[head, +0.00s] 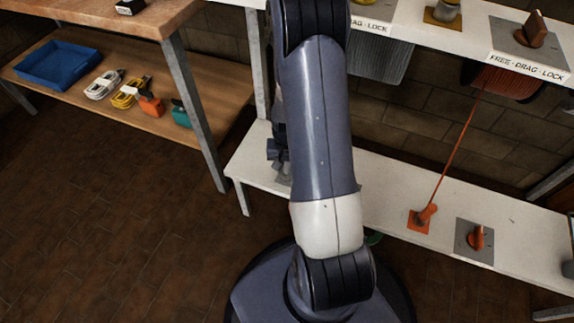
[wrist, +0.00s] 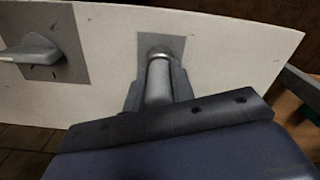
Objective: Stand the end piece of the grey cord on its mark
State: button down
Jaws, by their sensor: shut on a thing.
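In the wrist view my gripper (wrist: 157,85) is shut on the end piece of the grey cord (wrist: 159,78), a pale grey cylinder with a rounded metal end. The end piece overlaps a darker grey square mark (wrist: 178,45) on the white bench. I cannot tell whether it touches the mark. In the head view my gripper (head: 280,158) is partly hidden behind my arm, low over the left end of the bench. The grey cord drum (head: 385,62) hangs under the upper shelf. The grey cord's run is hidden.
A plate with a grey lever (wrist: 30,52) is on the bench, left of the mark in the wrist view. A wooden workbench (head: 215,100) is at left.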

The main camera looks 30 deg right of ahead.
jog(key=shift+f, duration=0.15)
jog(key=c, duration=1.2)
grip_release()
notch_tip(320, 180, up, 12)
jog(key=p, duration=0.3)
jog(key=shift+r+p, duration=0.2)
jog(key=shift+p, duration=0.15)
